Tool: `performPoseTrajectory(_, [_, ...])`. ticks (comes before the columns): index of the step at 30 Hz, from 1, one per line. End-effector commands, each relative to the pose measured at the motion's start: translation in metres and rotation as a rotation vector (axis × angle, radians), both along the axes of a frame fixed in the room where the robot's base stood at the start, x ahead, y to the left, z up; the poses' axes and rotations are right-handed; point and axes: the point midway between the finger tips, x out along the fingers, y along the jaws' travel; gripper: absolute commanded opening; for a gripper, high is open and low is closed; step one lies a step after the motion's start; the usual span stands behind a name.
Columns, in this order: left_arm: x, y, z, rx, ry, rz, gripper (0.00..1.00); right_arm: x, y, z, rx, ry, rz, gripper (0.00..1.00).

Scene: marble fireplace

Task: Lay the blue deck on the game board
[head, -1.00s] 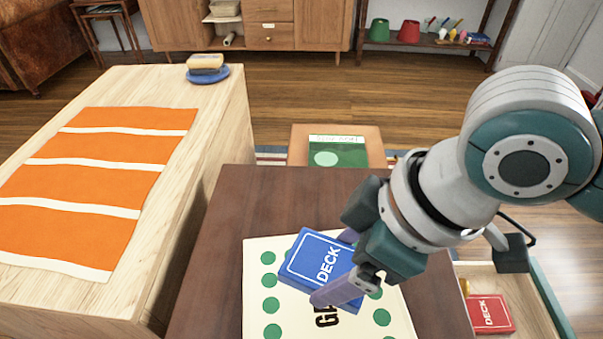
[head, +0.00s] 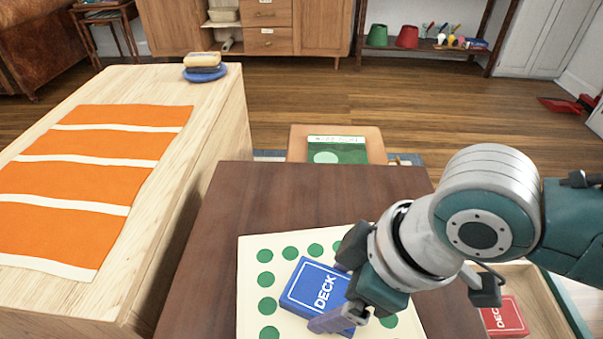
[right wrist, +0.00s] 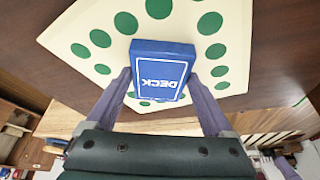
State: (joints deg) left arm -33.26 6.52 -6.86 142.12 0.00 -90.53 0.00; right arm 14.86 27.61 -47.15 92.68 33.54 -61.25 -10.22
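The blue deck (head: 318,287) is a blue box with white "DECK" lettering. It is over the cream game board (head: 248,262) with green dots, on the dark wooden table. Whether it touches the board is hard to tell. My right gripper (head: 345,295) has its fingers on two sides of the deck. In the right wrist view the blue deck (right wrist: 163,70) sits between the two purple fingertips, which appear to touch its sides. The game board (right wrist: 185,30) lies behind it. The arm hides the board's right part. My left gripper is out of view.
A red deck (head: 505,316) lies in an open wooden tray or drawer (head: 545,290) at the right. A light wooden table with an orange striped cloth (head: 95,180) stands at left. A green box (head: 338,150) rests on a stool beyond. The dark table's far part (head: 310,195) is clear.

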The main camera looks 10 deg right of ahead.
Motion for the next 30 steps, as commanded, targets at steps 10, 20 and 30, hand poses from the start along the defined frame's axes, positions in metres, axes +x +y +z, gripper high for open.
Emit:
performPoseTrajectory(10, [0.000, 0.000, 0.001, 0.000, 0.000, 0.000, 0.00, 0.000, 0.000, 0.001, 0.000, 0.000, 0.000, 1.00])
performPoseTrajectory(20, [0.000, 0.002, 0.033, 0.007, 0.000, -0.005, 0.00, -0.011, -0.015, 0.054, -0.001, -0.002, 0.000, 1.00])
performPoseTrajectory(30, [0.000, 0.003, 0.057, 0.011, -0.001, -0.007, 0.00, -0.027, -0.033, 0.109, -0.001, 0.001, 0.000, 1.00])
